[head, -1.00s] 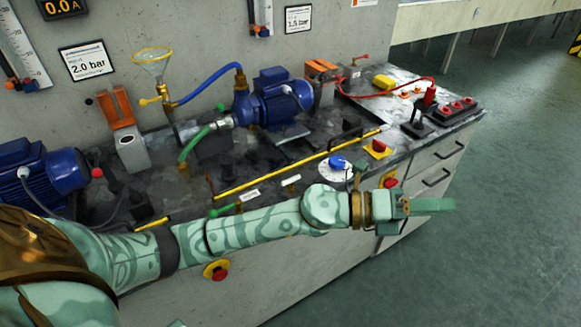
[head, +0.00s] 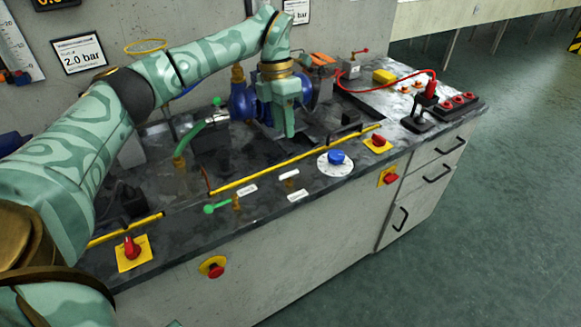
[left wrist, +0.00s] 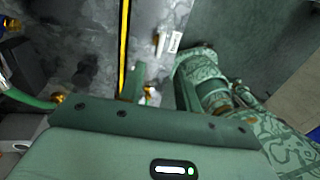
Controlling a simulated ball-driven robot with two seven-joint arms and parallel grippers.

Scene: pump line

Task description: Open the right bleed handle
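My left gripper (head: 288,132) points down over the bench, in front of the blue pump (head: 240,100) in the head view. In the left wrist view its fingers (left wrist: 159,90) stand apart, with a small brass and white part seen between them. A green lever (head: 215,208) on a brass fitting lies near the bench front, beside a white label. A white lever (head: 289,175) with its own label lies to its right; it also shows in the left wrist view (left wrist: 161,44). I cannot tell which lever is the right bleed handle. My right gripper is out of view.
A yellow rail (head: 290,163) runs along the bench between the gripper and the levers. A blue knob (head: 337,158) and a red knob on a yellow plate (head: 379,141) stand to the right. A red cable (head: 420,72) loops at the back right.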

